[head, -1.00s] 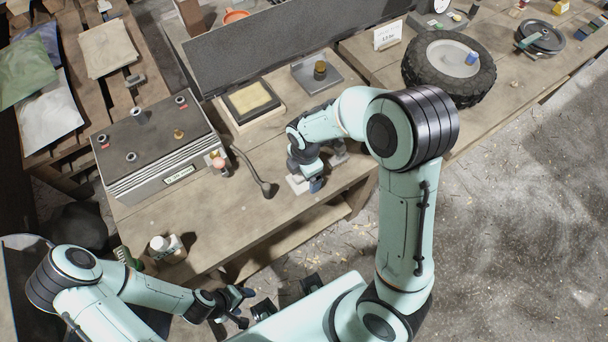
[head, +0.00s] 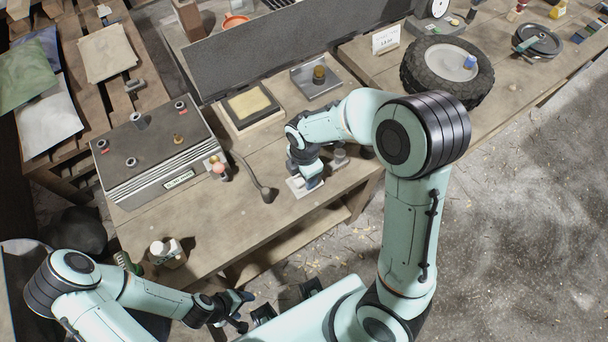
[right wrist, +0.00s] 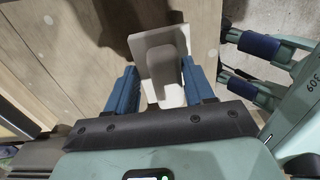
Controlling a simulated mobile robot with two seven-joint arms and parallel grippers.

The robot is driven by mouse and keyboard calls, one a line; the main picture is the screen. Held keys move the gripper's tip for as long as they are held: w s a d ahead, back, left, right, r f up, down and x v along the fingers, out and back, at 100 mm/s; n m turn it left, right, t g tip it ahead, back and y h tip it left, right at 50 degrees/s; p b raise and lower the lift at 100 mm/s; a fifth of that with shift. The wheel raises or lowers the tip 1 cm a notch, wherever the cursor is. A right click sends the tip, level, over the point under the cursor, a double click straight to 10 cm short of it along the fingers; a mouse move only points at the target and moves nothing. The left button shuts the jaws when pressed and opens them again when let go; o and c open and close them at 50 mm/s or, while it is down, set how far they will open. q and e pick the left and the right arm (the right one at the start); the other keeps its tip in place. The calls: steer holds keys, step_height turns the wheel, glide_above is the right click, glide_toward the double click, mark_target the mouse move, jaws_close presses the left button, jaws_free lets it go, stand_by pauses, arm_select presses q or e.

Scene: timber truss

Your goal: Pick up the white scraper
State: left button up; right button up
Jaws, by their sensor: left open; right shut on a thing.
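The white scraper (right wrist: 158,50) shows in the right wrist view as a pale flat plate with a grey block-like handle, between the blue fingers of my right gripper (right wrist: 160,76). My right gripper is shut on it. In the head view the scraper's plate (head: 299,187) shows under my right gripper (head: 309,179) near the bench's front edge; the hand hides the rest. I cannot tell whether the plate touches the bench. My left gripper (head: 246,310) is open and empty in front of the bench, and its blue fingers also show in the right wrist view (right wrist: 247,66).
A small grey fitting (head: 340,160) stands just right of the right hand. A dark spoon-like tool (head: 266,193) lies to its left, beside a grey case (head: 155,150). Bare bench (head: 225,235) lies front left.

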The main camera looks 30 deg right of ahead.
arm_select(q)
steer(key=w+r+p, duration=0.2)
steer(key=shift+w+r, duration=0.1)
steer(key=shift+r, duration=0.3)
arm_select(e)
step_height(320, 180, up, 18)
steer(key=shift+w+r, duration=0.1)
